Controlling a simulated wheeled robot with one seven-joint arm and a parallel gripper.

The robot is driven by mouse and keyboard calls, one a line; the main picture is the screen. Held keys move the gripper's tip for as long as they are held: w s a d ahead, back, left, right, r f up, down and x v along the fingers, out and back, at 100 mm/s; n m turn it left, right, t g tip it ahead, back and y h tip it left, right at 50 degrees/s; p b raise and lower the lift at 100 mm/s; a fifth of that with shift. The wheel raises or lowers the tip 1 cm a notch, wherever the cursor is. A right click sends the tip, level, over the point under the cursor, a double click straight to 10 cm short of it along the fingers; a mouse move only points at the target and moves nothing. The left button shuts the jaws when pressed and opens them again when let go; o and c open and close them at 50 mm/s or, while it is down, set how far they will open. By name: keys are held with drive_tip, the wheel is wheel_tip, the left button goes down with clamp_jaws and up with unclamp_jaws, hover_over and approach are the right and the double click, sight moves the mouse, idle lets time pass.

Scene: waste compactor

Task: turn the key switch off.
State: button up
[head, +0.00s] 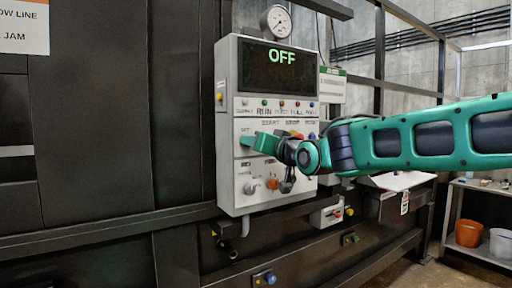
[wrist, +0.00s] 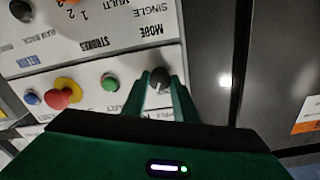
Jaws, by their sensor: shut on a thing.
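The grey control box (head: 226,130) hangs on the dark machine, and its display (head: 279,69) reads OFF in green letters. My gripper (head: 247,141) reaches in from the right and meets the left side of the box's middle panel. In the wrist view my gripper (wrist: 160,88) has its two green fingers on either side of the dark round key switch (wrist: 159,76) and is shut on it. The switch's lower part is hidden between the fingers. In the head view my gripper hides the switch.
In the wrist view a green button (wrist: 109,82), a red knob on yellow (wrist: 62,96) and a blue button (wrist: 32,98) sit beside the switch. A lower selector knob (head: 250,187) is below my gripper. Buckets (head: 469,233) stand on a shelf at far right.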

drive_tip(key=n, duration=0.5)
drive_tip(key=shift+w+d+f+n, duration=0.2)
drive_tip(key=shift+d+f+n, duration=0.05)
drive_tip(key=shift+n, duration=0.05)
idle(0.4)
drive_tip(key=o, duration=1.1)
drive_tip(key=shift+w, duration=0.1)
drive_tip(key=shift+c, duration=0.2)
drive_tip(key=shift+a+r, duration=0.1)
drive_tip(key=v, duration=1.1)
drive_tip(key=shift+f, duration=0.25)
